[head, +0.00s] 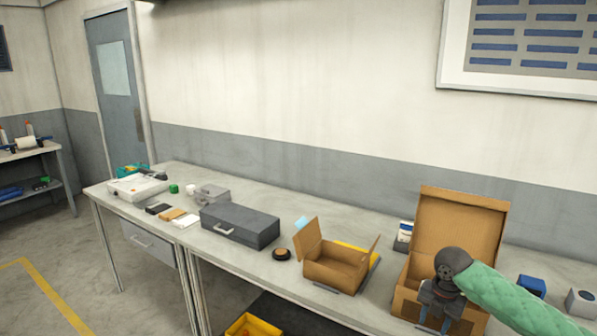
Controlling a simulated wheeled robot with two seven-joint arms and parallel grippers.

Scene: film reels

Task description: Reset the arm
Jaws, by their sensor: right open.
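My right arm comes in from the right edge in a green quilted sleeve. Its gripper (437,318) points down in front of the large open cardboard box (459,231) and hides part of the box's front. The jaws are open, and nothing shows between them. Whether the gripper touches the box cannot be told. My left gripper is not in view.
A smaller open cardboard box (336,274) stands on the long grey table (205,260), left of the large box. A dark case (240,225) and a small round dark item (282,254) are further left. Blue (532,286) and grey (581,303) items are at the right.

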